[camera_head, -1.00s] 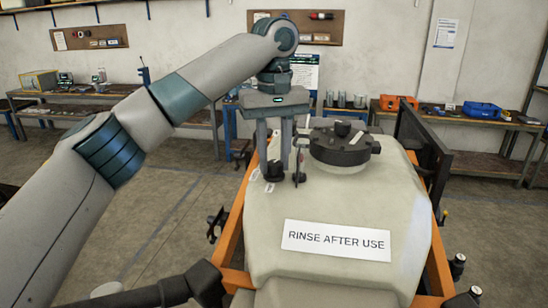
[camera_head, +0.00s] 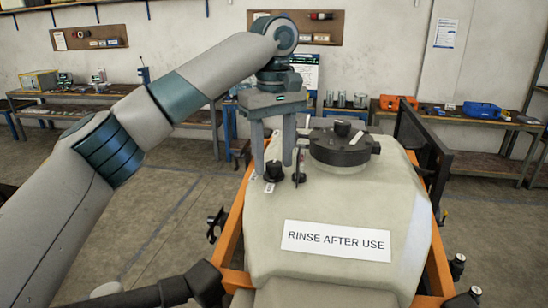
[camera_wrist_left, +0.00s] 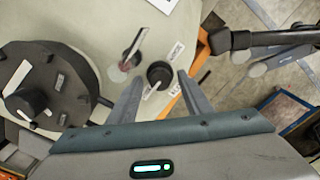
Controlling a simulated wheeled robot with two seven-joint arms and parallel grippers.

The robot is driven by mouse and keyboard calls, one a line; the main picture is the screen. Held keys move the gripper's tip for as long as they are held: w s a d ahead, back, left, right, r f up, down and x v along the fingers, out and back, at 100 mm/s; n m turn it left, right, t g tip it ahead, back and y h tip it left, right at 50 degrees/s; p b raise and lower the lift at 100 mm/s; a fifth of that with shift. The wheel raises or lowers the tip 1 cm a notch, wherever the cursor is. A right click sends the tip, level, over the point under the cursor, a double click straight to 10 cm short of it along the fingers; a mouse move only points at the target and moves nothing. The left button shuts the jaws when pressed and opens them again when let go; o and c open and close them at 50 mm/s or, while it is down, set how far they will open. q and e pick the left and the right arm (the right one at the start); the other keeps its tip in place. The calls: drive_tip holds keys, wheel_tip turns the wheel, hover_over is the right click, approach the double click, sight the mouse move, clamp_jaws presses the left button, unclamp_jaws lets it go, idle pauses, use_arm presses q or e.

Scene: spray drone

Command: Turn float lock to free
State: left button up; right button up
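A small black round knob (camera_head: 273,171) with a white pointer line stands on the pale tank (camera_head: 330,210), left of the big lid; it also shows in the left wrist view (camera_wrist_left: 160,75). In the left wrist view my left gripper (camera_wrist_left: 160,80) has a fingertip to either side of the knob, with gaps visible. My right gripper is out of view.
A thin upright lever (camera_head: 299,168) with a reddish base stands close to the right of the knob. A large black lid (camera_head: 342,147) lies further right on the tank. An orange frame (camera_head: 229,240) surrounds the tank. Benches (camera_head: 480,122) stand along the back wall.

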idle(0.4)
use_arm(q)
drive_tip(key=shift+r+b, duration=0.35)
drive_tip(key=shift+r, duration=0.5)
wheel_tip(320, 180, up, 7)
drive_tip(key=shift+f+b, duration=0.15)
drive_tip(key=shift+b, duration=0.3)
wheel_tip(320, 180, up, 6)
drive_tip(key=r+p, duration=0.1)
hover_over(274, 163)
drive_tip(key=shift+r+p, duration=0.3)
drive_tip(key=shift+r, duration=0.6)
drive_tip(key=shift+f, duration=0.1)
